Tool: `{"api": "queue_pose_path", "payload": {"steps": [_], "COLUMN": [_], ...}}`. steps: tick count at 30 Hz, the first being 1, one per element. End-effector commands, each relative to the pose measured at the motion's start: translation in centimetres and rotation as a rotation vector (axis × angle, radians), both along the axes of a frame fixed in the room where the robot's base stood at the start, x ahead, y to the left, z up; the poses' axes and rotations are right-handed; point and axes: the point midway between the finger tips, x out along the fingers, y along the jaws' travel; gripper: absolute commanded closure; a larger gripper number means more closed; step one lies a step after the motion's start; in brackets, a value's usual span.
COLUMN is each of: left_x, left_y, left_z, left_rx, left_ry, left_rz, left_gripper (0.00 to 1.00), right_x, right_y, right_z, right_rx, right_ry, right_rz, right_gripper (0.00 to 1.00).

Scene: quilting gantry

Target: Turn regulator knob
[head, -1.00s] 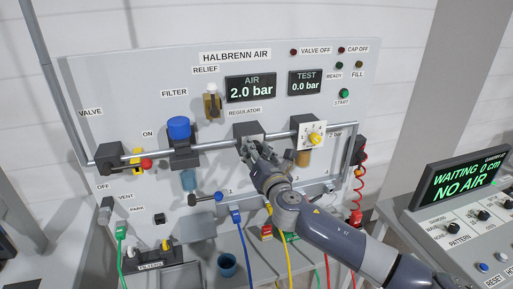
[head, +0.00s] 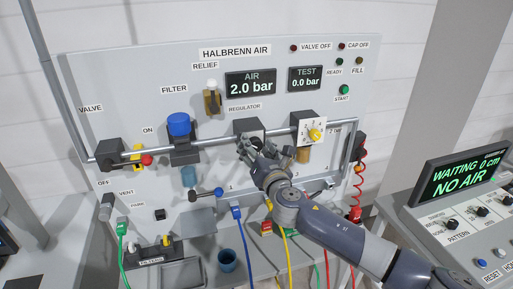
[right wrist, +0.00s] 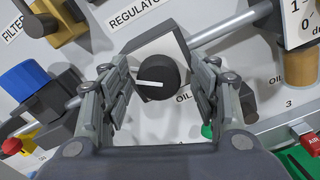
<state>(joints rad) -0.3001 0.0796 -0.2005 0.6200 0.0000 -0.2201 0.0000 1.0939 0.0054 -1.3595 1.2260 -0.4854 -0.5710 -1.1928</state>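The regulator knob (right wrist: 158,76) is a round black knob with a white pointer line, on a grey block under the REGULATOR label in the right wrist view. The pointer lies nearly level, toward the left. My right gripper (right wrist: 160,88) is open, with one finger on each side of the knob and visible gaps to it. In the head view my right gripper (head: 250,147) is at the regulator block (head: 248,127) and hides the knob. The AIR display (head: 250,84) reads 2.0 bar. My left gripper is not in view.
A silver pipe (head: 218,140) joins the regulator to the blue-capped filter (head: 180,128) and the yellow-knobbed dial (head: 315,135). A relief valve (head: 212,100) stands above. Coloured hoses hang below my arm. A console (head: 463,190) reading NO AIR is at right.

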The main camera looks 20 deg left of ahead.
Motion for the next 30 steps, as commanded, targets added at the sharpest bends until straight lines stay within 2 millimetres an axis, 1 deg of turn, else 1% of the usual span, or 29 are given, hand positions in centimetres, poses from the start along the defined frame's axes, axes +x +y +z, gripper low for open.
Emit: {"api": "queue_pose_path", "payload": {"steps": [6,11,30], "left_x": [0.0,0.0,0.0], "left_y": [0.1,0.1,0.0], "left_z": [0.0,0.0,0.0], "left_rx": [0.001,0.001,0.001], "left_ry": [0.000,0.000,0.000], "left_rz": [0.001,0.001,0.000], "left_gripper": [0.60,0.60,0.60], "right_x": [-0.1,-1.0,-8.3], "right_y": [-0.1,-0.7,-5.6], "right_z": [0.1,0.1,0.0], "right_rx": [0.001,0.001,0.001], "right_ry": [-0.001,-0.002,0.001], "right_rz": [0.001,0.001,0.001], "right_gripper": [0.44,0.44,0.44]}}
